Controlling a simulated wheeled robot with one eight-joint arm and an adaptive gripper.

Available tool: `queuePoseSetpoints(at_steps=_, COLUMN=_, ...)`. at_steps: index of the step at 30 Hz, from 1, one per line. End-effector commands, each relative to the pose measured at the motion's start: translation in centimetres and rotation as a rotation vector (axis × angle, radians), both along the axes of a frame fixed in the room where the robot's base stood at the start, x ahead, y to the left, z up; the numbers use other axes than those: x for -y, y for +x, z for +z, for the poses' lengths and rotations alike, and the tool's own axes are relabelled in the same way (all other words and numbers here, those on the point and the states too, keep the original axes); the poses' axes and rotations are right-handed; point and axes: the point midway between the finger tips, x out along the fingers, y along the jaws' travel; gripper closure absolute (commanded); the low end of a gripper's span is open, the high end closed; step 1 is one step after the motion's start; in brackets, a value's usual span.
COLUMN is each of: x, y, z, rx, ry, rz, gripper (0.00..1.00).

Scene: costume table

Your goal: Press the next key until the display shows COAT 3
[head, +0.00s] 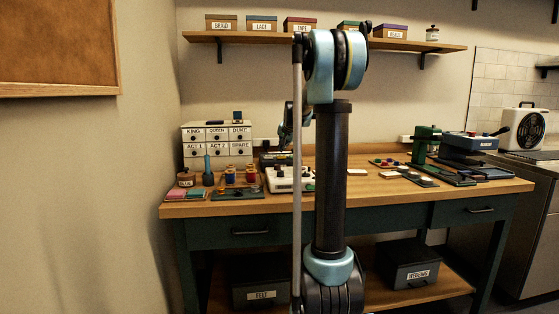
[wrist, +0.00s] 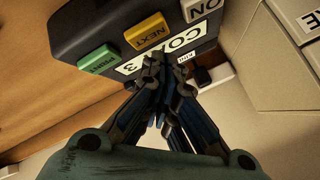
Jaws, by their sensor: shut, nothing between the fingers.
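A dark label device (wrist: 95,28) fills the upper part of the wrist view, turned nearly upside down. It carries a yellow NEXT key (wrist: 148,33), a green key (wrist: 98,60) that seems to read PRINT, and a white ON key (wrist: 200,8). In the head view my arm hides most of this area.
The wooden worktop (head: 450,192) holds a white drawer unit (head: 217,137) labelled KING, QUEEN and DUKE, thread spools, and a white device (head: 281,180) close by. A green press (head: 425,142) and a blue machine (head: 470,143) stand at the right. A shelf (head: 270,38) with labelled boxes hangs above.

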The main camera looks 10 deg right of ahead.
Motion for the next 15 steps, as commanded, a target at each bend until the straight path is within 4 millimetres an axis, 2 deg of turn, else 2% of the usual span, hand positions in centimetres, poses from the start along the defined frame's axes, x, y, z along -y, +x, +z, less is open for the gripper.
queuePoseSetpoints(at_steps=15, x=0.0, y=0.0, z=4.1, rx=0.000, ry=0.000, rz=0.000, gripper=1.00)
